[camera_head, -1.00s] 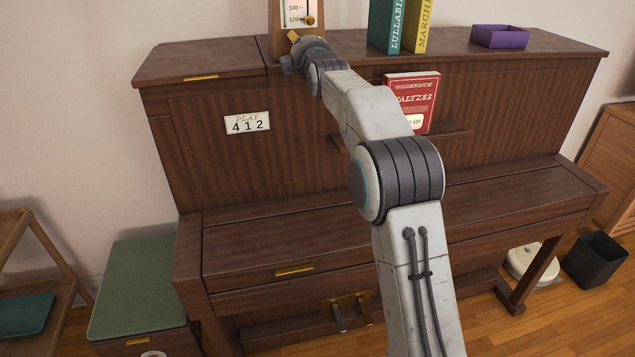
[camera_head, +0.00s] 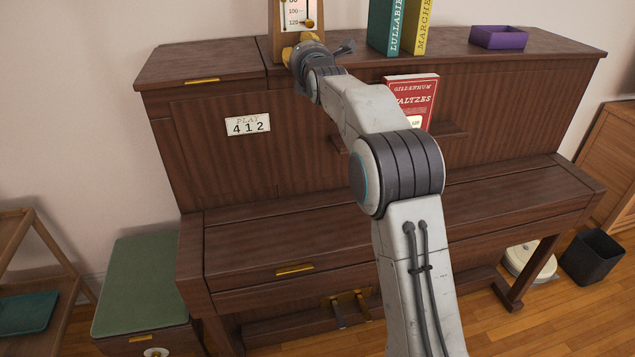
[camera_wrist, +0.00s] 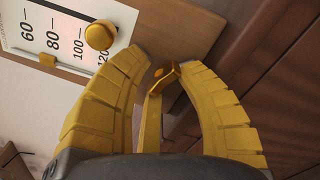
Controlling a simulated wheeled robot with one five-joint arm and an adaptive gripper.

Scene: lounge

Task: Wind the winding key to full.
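The metronome (camera_head: 280,42) stands on top of the piano, a wooden case with a white scale plate (camera_head: 292,8). In the wrist view the plate (camera_wrist: 35,25) reads 60 to 120, with a round brass knob (camera_wrist: 99,36) beside it. The brass winding key (camera_wrist: 152,118) sticks out from the case between the fingers of my gripper (camera_wrist: 166,62). The fingers are spread, with a visible gap at least on the right side of the key. In the head view my gripper (camera_head: 302,42) is at the metronome's lower front, and my wrist hides the key.
A teal book (camera_head: 388,25) and a yellow book (camera_head: 420,25) stand right of the metronome, with a purple tray (camera_head: 498,38) farther right. A red waltzes book (camera_head: 420,92) leans on the music ledge below, partly behind my arm.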

